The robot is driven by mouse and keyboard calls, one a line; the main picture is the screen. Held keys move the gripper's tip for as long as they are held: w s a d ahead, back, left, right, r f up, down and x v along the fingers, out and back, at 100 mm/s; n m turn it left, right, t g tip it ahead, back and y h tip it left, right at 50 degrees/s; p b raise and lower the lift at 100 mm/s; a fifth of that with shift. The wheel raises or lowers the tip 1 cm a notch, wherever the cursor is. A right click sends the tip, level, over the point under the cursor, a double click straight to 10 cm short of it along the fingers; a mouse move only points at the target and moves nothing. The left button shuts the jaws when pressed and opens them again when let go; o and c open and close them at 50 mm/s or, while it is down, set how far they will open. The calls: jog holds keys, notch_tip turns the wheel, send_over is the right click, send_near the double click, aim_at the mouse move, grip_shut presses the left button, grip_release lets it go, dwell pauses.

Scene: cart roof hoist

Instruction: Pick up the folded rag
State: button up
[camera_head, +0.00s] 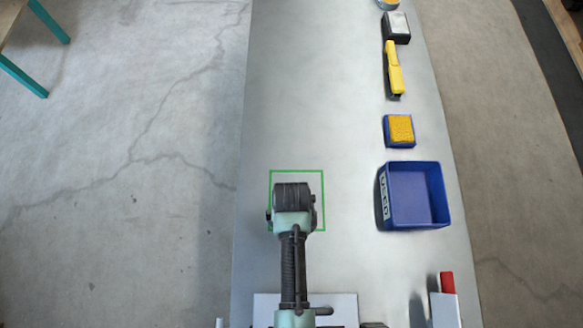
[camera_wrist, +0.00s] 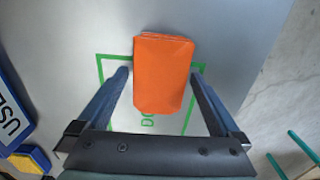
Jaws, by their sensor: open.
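The folded rag is an orange rectangular bundle in the wrist view (camera_wrist: 162,75). It lies on the grey surface, over part of a green outlined square (camera_wrist: 100,66) with green lettering. My gripper (camera_wrist: 160,78) is open, with one finger on each side of the rag's lower half. I cannot tell how high the fingertips are above the surface. In the head view my gripper is mostly hidden under my wrist, over the green square (camera_head: 323,200), and the rag is hidden there.
Right of the square stands an open blue bin (camera_head: 418,197) with a white label. Beyond it are a blue box with a yellow top (camera_head: 400,130), a yellow tool (camera_head: 394,68) and a dark box with a pale top (camera_head: 397,28).

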jog(key=shift+f, duration=0.3)
jog(key=shift+c, duration=0.3)
jog(key=c, duration=1.1)
notch_tip(320, 180, up, 10)
jog(key=shift+r, duration=0.1)
